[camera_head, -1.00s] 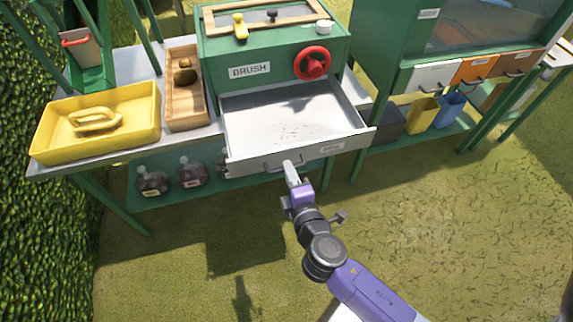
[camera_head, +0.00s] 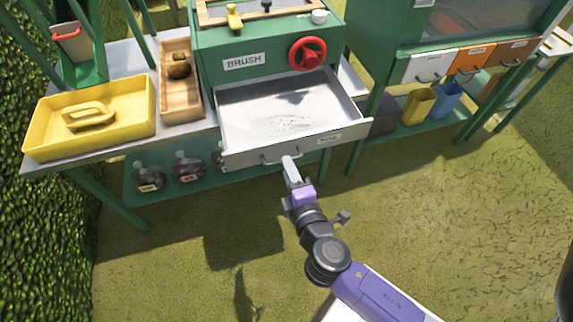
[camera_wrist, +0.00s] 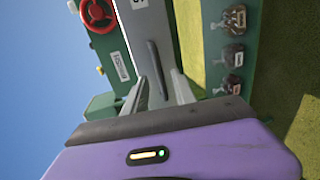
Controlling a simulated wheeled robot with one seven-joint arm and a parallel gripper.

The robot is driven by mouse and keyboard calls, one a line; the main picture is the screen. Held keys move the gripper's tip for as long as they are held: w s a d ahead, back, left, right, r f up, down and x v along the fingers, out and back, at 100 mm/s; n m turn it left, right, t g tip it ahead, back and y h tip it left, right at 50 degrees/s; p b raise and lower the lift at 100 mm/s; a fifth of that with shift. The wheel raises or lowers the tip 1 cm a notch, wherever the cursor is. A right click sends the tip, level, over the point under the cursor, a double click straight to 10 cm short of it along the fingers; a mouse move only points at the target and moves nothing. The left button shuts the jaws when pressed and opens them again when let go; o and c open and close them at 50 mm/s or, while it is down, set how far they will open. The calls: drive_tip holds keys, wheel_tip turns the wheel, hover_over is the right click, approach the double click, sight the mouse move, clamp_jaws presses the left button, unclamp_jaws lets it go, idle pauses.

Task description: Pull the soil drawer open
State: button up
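The grey metal drawer (camera_head: 245,157) under the green box marked BRUSH stands pulled out, with loose dark specks on its floor. Its front has a small label, too small to read surely, and a bar handle (camera_head: 270,158). The handle also shows in the wrist view (camera_wrist: 153,60). My gripper (camera_head: 288,160) is at the handle, in front of the drawer. In the wrist view my fingers (camera_wrist: 160,88) are apart, one on each side of the handle's near end, with visible gaps; I see no firm grip on it.
A yellow tray (camera_head: 30,140) and a wooden box (camera_head: 188,105) stand on the bench at left. Several dark jars (camera_head: 188,167) sit on the shelf below. A red wheel (camera_head: 307,54) is on the green box. Grass in front is clear.

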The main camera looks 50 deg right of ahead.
drive_tip(key=v, duration=0.5)
drive_tip(key=shift+b, duration=0.4)
drive_tip(key=s+a+r+m+t+y, duration=0.2)
drive_tip(key=s+a+m+y, duration=0.25)
drive_tip(key=a+y, duration=0.35)
drive_tip(key=s+a+r+m, duration=0.1)
drive_tip(key=s+r+m, duration=0.5)
drive_tip(key=s, duration=0.6)
drive_tip(key=shift+s+a+r+m+y, duration=0.25)
drive_tip(key=shift+r+m+y, duration=0.1)
drive_tip(key=shift+r+y, duration=0.1)
